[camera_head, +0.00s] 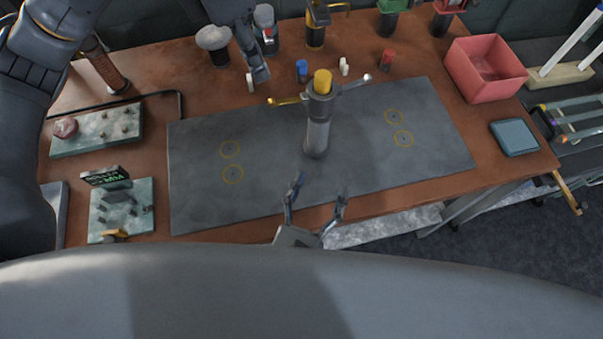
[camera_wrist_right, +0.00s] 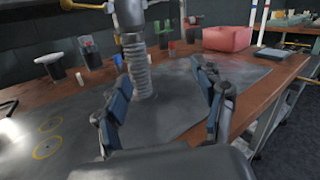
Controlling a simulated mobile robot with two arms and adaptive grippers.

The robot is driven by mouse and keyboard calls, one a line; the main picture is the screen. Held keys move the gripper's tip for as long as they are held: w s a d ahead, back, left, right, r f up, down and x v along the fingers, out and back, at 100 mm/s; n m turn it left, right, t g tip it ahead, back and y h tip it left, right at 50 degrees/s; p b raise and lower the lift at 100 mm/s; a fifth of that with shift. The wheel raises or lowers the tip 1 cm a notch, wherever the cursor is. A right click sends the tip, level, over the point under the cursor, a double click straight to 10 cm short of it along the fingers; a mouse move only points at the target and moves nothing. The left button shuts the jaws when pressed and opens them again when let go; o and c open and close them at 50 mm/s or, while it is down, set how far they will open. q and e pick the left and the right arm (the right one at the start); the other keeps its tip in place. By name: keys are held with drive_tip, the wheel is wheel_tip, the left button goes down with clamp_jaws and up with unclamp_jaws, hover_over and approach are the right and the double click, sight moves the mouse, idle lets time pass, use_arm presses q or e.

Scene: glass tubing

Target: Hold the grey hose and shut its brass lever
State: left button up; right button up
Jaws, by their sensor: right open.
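The grey hose (camera_head: 317,135) stands upright on the dark mat, with a yellow cap (camera_head: 323,76) on top. In the right wrist view the hose (camera_wrist_right: 137,70) looks ribbed. A brass lever (camera_head: 285,101) sticks out sideways to the left near its top; it also shows in the right wrist view (camera_wrist_right: 84,5). A silver arm (camera_head: 355,83) sticks out to the right. My right gripper (camera_head: 319,190) is open and empty in front of the hose, apart from it. My left gripper (camera_head: 258,72) hangs behind and left of the hose; its finger gap is not clear.
The dark mat (camera_head: 260,190) has yellow ring marks and clear room on both sides. Small blue, white and red pieces and several stands line the back. A pink bin (camera_head: 480,80) and blue pad (camera_head: 514,137) sit right; two plates with fittings (camera_head: 90,145) sit left.

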sight(316, 130)
drive_tip(key=w, duration=0.5)
drive_tip(key=w+y, duration=0.1)
drive_tip(key=w, duration=0.4)
drive_tip(key=w+a+y, duration=0.1)
drive_tip(key=w, duration=0.4)
drive_tip(key=shift+w+f+m+g, duration=0.15)
drive_tip(key=shift+w+m+g, duration=0.15)
drive_tip(key=shift+w+m, duration=0.1)
